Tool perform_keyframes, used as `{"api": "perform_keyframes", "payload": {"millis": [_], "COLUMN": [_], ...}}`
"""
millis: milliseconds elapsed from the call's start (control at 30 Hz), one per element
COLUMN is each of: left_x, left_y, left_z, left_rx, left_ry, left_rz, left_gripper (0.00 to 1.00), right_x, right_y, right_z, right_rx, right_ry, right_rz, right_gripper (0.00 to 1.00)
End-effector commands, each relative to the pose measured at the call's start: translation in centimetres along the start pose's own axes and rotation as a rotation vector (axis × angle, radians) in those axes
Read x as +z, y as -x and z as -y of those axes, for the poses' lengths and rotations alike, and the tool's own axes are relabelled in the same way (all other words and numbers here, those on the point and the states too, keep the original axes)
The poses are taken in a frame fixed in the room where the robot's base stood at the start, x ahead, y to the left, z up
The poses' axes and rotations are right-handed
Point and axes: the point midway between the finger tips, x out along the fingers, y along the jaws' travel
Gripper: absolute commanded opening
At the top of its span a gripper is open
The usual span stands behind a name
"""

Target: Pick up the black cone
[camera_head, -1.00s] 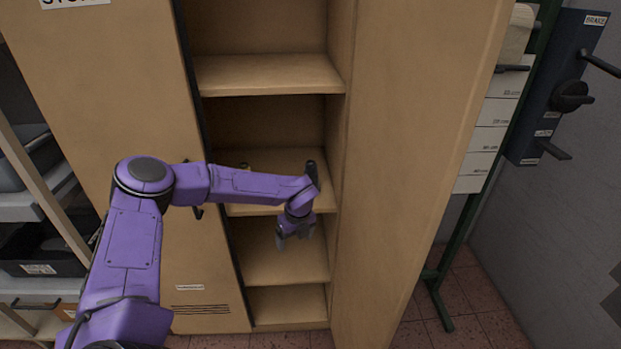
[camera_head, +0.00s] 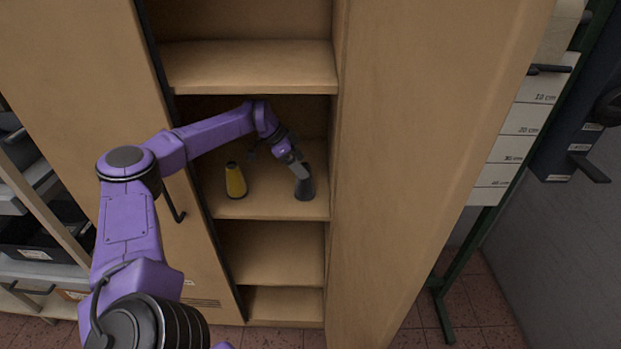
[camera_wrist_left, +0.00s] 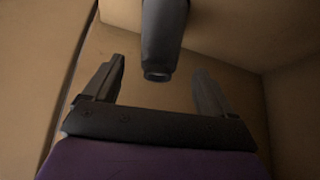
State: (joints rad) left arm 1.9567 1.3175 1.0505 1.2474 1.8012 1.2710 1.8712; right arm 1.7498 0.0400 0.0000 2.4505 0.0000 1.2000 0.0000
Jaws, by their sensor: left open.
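The black cone (camera_head: 305,187) stands upright on a middle shelf of the open cabinet, near its right side wall. My left gripper (camera_head: 298,166) is at the cone's upper part in the head view, partly covering it. In the left wrist view the cone (camera_wrist_left: 163,38) shows at top centre, between and beyond the two spread fingers of my left gripper (camera_wrist_left: 160,85). The fingers are open, with visible space on both sides of the cone. My right gripper is in neither view.
A yellow cone (camera_head: 236,182) with a dark top stands on the same shelf (camera_head: 265,206), left of the black cone. The shelf above (camera_head: 250,70) and the cabinet's right panel (camera_head: 425,150) bound the space. The lower shelves look empty.

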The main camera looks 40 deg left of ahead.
Motion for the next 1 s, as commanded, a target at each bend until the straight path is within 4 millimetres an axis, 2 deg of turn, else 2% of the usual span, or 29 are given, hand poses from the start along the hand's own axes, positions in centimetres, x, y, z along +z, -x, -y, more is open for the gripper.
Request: {"api": "perform_keyframes", "payload": {"millis": [167, 300, 400, 667, 700, 767, 800, 867, 900, 1000], "left_x": [0.5, 0.5, 0.5, 0.5, 0.5, 0.5, 0.4, 0.4, 0.4, 0.4], "left_y": [-1.7, -4.2, -6.0, -6.7, -6.7, -6.7, -6.7, -6.7, -6.7, -6.7], "left_z": [0.1, -0.2, -0.1, -0.1, -0.1, -0.1, -0.1, -0.1, -0.1, -0.1], "left_rx": [-0.003, -0.001, -0.003, -0.004, -0.004, -0.004, -0.003, -0.003, -0.003, -0.003], "left_ry": [0.009, 0.008, 0.005, 0.005, 0.004, 0.004, 0.004, 0.004, 0.004, 0.003], "left_rz": [0.003, 0.006, 0.004, 0.0, 0.0, 0.001, 0.001, 0.001, 0.001, 0.0], "left_gripper": [0.85, 0.85, 0.85, 0.85, 0.79, 0.59, 0.46, 0.27, 0.2, 0.2], "right_x": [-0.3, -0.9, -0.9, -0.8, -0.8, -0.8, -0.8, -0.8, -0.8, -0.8], "right_y": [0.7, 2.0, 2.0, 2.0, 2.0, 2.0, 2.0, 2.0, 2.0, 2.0], "right_z": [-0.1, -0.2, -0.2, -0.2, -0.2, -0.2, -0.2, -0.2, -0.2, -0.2], "right_rx": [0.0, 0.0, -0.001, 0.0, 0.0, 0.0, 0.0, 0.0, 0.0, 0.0], "right_ry": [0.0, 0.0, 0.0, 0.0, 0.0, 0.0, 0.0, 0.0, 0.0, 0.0], "right_rz": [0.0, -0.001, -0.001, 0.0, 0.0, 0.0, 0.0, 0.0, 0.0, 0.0], "right_gripper": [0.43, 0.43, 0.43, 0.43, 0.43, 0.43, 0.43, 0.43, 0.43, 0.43]}}
